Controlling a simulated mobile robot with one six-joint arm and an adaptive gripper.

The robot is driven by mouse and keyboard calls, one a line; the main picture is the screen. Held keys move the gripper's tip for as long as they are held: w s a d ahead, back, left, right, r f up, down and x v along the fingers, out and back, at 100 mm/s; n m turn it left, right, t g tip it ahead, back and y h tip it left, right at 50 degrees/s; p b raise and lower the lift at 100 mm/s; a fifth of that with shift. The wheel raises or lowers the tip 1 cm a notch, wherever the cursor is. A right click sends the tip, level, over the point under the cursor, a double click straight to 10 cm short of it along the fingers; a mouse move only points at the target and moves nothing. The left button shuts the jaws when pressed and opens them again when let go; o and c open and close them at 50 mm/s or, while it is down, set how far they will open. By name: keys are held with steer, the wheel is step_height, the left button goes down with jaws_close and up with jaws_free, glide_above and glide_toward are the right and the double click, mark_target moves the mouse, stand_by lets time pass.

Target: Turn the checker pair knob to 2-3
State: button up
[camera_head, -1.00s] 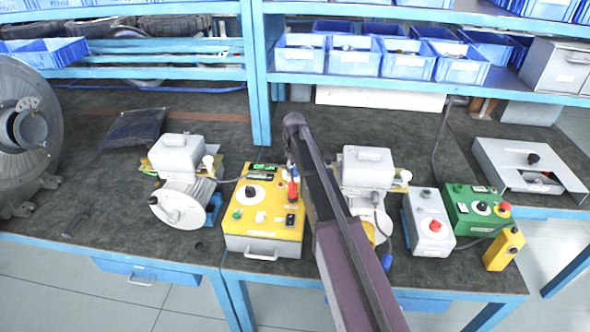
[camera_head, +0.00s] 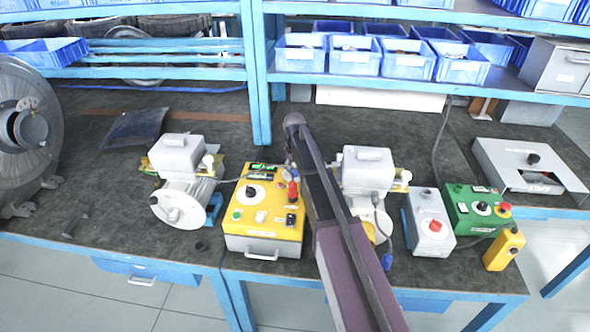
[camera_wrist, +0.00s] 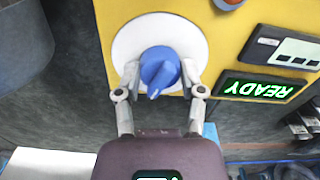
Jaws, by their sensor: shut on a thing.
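The yellow checker box (camera_head: 262,225) stands on the bench left of my arm in the head view. In the wrist view its blue pair knob (camera_wrist: 159,70) sits on a white round dial (camera_wrist: 128,47). My gripper (camera_wrist: 159,76) is shut on this knob, one finger on each side. The knob's pointer aims down and slightly left in the wrist view. I cannot read any pair marks on the dial. A lit display (camera_wrist: 258,88) beside it reads READY. In the head view my arm hides the knob and most of the gripper.
A grey box (camera_head: 430,225) and a green box (camera_head: 475,212) are further right. A shelf with blue bins (camera_head: 300,55) is behind.

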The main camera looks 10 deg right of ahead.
steer(key=o, duration=1.1)
steer(key=shift+o, duration=0.2)
steer(key=shift+n, duration=0.5)
